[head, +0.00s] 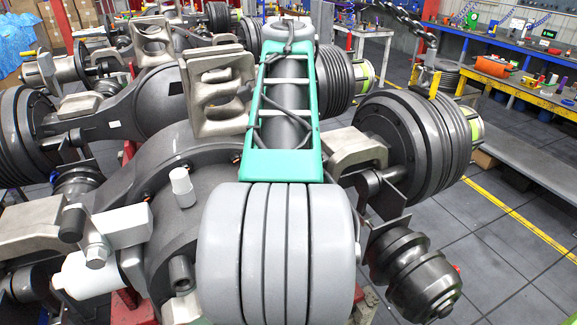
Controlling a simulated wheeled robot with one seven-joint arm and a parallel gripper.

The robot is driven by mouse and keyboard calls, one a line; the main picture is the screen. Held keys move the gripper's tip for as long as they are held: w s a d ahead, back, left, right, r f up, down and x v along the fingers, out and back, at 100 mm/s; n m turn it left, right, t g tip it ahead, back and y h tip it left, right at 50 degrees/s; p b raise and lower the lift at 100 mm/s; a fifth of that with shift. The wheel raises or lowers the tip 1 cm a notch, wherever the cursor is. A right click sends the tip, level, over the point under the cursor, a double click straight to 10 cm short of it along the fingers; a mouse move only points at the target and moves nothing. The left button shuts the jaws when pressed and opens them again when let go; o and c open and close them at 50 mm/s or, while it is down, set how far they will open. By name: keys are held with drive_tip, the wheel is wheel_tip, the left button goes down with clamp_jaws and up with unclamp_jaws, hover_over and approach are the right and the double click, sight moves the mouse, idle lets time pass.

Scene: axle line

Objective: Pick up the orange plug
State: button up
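A tiny red-orange spot (457,268) shows at the right edge of the dark brake chamber (418,278), right of my arm. It may be the orange plug, but it is too small to tell. My arm reaches forward over the axle, and its grey rounded joint covers the lower middle of the view. My gripper is not visible, so its state and hold do not show.
Axles with ribbed dark drums (400,140) and cast brackets (215,90) crowd the left and middle. A blue workbench (540,100) with tools and an orange cylinder (492,66) stands at the back right. The tiled floor (510,250) at right is clear, with a yellow line.

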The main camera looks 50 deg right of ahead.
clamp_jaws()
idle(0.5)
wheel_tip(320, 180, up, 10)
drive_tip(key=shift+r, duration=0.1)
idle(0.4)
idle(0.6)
